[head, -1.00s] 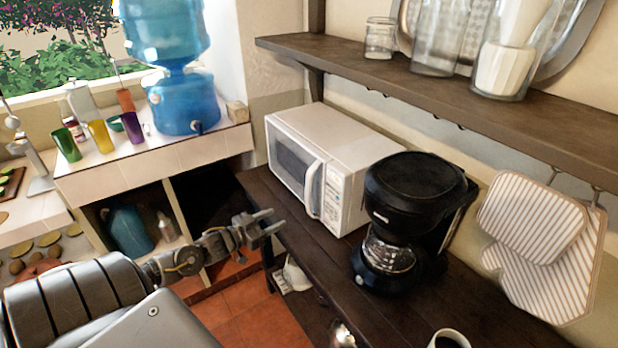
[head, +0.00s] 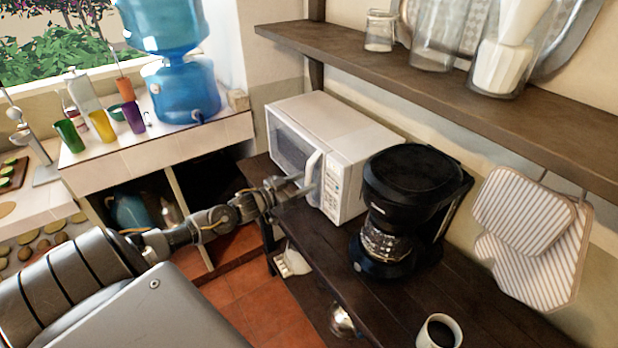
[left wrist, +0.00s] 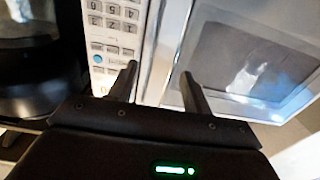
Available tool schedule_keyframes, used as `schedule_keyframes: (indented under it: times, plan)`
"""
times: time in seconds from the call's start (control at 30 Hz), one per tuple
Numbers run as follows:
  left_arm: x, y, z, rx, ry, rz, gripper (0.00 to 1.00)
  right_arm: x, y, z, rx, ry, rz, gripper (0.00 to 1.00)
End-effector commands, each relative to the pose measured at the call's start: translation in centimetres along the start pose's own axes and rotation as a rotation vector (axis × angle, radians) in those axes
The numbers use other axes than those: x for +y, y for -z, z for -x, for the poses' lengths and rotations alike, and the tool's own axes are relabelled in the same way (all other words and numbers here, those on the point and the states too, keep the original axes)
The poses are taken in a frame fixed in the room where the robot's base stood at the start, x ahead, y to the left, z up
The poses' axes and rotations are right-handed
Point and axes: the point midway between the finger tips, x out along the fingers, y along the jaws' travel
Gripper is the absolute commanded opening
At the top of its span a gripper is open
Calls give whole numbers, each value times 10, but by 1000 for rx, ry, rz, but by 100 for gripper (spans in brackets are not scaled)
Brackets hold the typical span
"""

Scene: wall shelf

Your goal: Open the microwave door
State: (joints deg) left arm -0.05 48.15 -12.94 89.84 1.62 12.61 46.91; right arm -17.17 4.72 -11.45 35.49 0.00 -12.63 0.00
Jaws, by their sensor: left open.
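The white microwave (head: 345,135) stands on the dark wooden counter, its door (head: 288,150) closed and facing left. Its upright white handle (head: 313,168) is at the keypad side of the door. My left gripper (head: 305,186) is open at the lower part of the handle. In the left wrist view my two fingers (left wrist: 158,85) point at the microwave front, one before the keypad (left wrist: 112,35) and one before the door window (left wrist: 255,50). The handle (left wrist: 160,50) lies between them; I cannot tell whether they touch it. My right gripper is not in view.
A black coffee maker (head: 415,205) stands on the counter (head: 460,285) right of the microwave. A coffee mug (head: 439,333) is near the front. A wall shelf (head: 430,95) with glassware hangs above. Left are a tiled ledge with cups and a blue water dispenser (head: 183,90).

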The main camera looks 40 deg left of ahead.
Motion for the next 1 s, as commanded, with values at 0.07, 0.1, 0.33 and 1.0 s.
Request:
schedule_keyframes:
  times: [0.07,0.1,0.33,1.0]
  plan:
    - [0,2,-10,2,2,1,49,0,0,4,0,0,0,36]
    - [0,2,-14,3,1,0,49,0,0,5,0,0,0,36]
    - [0,0,-25,0,0,1,49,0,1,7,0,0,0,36]
    - [0,-1,-25,0,0,0,0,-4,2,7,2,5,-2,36]
